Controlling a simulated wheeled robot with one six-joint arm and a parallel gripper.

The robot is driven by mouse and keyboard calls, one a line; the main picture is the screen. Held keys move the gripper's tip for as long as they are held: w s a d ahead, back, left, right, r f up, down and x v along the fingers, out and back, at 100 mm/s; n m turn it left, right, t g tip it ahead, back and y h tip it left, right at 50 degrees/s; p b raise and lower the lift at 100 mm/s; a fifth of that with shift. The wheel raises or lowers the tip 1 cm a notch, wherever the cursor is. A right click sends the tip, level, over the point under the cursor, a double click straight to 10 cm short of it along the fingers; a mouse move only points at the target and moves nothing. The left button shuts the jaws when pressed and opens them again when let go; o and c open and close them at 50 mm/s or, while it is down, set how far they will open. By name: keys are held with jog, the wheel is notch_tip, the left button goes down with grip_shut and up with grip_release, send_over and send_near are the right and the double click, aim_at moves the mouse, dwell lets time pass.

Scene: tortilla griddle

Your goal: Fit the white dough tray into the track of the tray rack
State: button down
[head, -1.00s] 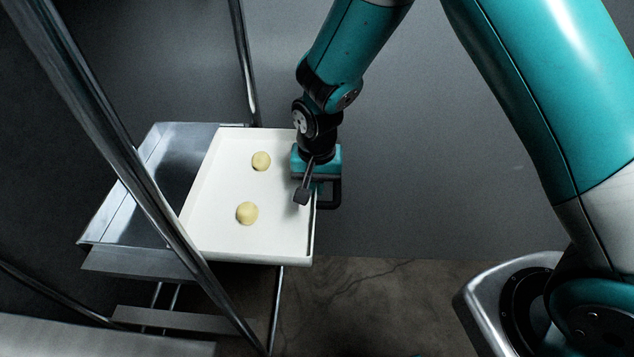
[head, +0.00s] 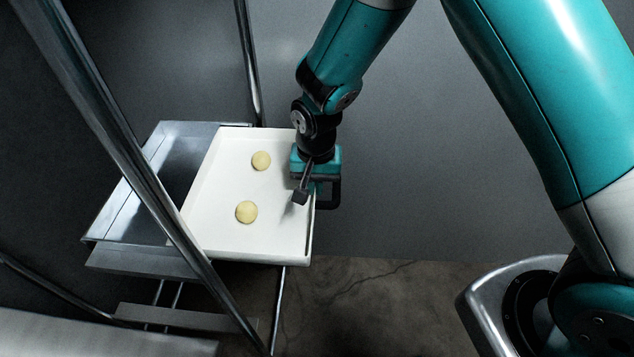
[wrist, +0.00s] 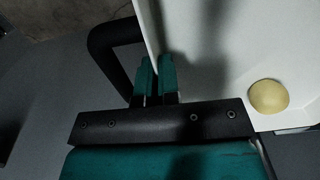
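The white dough tray (head: 277,222) is a shallow tray with two pale dough balls, one (head: 261,160) towards the back and one (head: 246,212) towards the front. It looks level, and its left part overlaps the metal tray rack (head: 128,222). A slanted rack post hides its front left corner. My gripper (head: 313,186) is at the tray's right edge. In the wrist view the two teal fingers (wrist: 155,80) are close together with the tray's rim (wrist: 148,30) between them. The track under the tray is hidden, so I cannot tell how the tray's edges sit in it.
A chrome post (head: 120,150) slants across the front left, and another post (head: 247,60) stands behind the tray. Lower bars (head: 180,318) of the rack show below. Grey wall and open floor (head: 360,300) lie to the right of the tray.

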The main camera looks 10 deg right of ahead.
aim_at(287, 192)
jog(key=shift+w+a, duration=0.35)
jog(key=shift+a, duration=0.65)
jog(key=shift+w+a, duration=0.3)
jog(key=shift+a, duration=0.7)
jog(key=shift+w+a, duration=0.35)
jog(key=shift+a, duration=0.65)
dwell(5.0)
